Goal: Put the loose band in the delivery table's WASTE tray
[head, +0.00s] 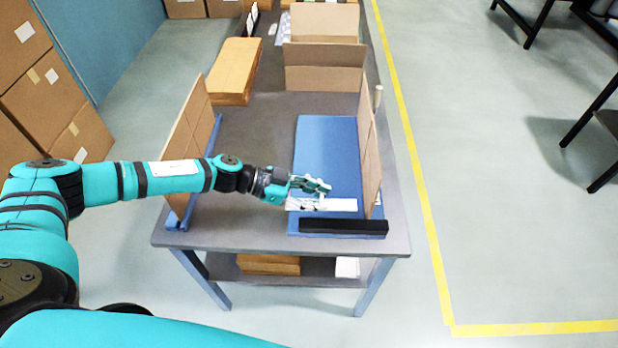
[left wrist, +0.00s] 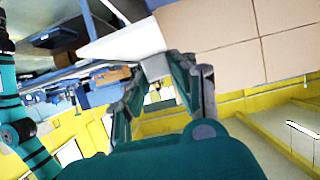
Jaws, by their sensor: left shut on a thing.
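My left gripper (head: 310,188) is over the front part of the blue mat (head: 312,150) on the grey table (head: 255,130). In the left wrist view its fingers (left wrist: 163,80) are closed around a small pale grey piece (left wrist: 157,66), mostly hidden between the tips. I cannot tell for sure whether this piece is the loose band. A white strip (head: 335,205) lies just below the gripper in the head view, beside the black bar (head: 343,227). I cannot make out a tray marked WASTE. My right gripper is not in view.
Upright cardboard panels stand at the table's left (head: 197,135) and right (head: 369,150) sides. A brown carton (head: 235,65) and an open cardboard box (head: 325,75) are farther back. Stacked boxes (head: 50,110) stand at the left. The floor right of the yellow line is clear nearby.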

